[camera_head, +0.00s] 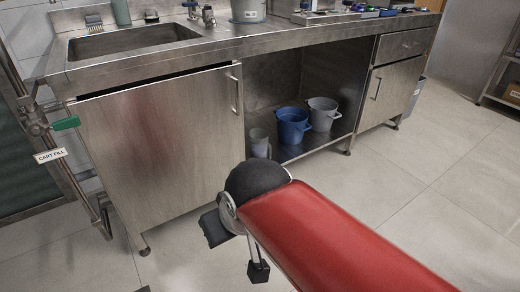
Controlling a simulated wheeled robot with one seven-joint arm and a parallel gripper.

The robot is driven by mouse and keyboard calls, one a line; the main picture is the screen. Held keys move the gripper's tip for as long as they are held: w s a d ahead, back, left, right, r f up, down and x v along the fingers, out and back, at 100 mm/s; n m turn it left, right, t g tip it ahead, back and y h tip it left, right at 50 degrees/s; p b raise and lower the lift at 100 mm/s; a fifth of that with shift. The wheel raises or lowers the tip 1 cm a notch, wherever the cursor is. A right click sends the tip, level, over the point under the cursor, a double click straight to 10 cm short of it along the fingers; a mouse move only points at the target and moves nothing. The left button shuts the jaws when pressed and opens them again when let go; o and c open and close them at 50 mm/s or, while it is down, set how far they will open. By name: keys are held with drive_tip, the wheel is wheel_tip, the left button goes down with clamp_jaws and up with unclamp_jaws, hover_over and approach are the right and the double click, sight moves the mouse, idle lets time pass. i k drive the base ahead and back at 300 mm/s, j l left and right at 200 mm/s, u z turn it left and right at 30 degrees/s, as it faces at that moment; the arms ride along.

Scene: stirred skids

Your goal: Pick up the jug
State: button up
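A pale, translucent jug (260,143) stands upright on the low shelf of the steel bench, at the left of the open bay. It is close to the edge of the cabinet door, and its base is near the top of my arm in the picture. My gripper (237,249) is at the end of my red arm, low in the picture and in front of the bench. Its two dark fingers appear apart, with nothing seen between them. It is not touching the jug.
A blue bucket (292,126) and a grey bucket (323,114) stand right of the jug on the shelf (335,133). A closed cabinet door (165,150) is to the left. A green-handled valve (66,123) juts out at far left. The tiled floor at right is clear.

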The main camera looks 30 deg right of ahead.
sight(262, 148)
drive_tip(key=i+l, duration=0.15)
drive_tip(key=l, duration=0.25)
drive_tip(key=i+l, duration=0.1)
drive_tip(key=l, duration=0.3)
drive_tip(key=i+l, duration=0.15)
drive_tip(key=l, duration=0.25)
drive_tip(key=i+l, duration=0.1)
drive_tip(key=l, duration=0.3)
drive_tip(key=i+l, duration=0.15)
drive_tip(key=l, duration=0.25)
drive_tip(key=i+l, duration=0.1)
drive_tip(key=l, duration=0.25)
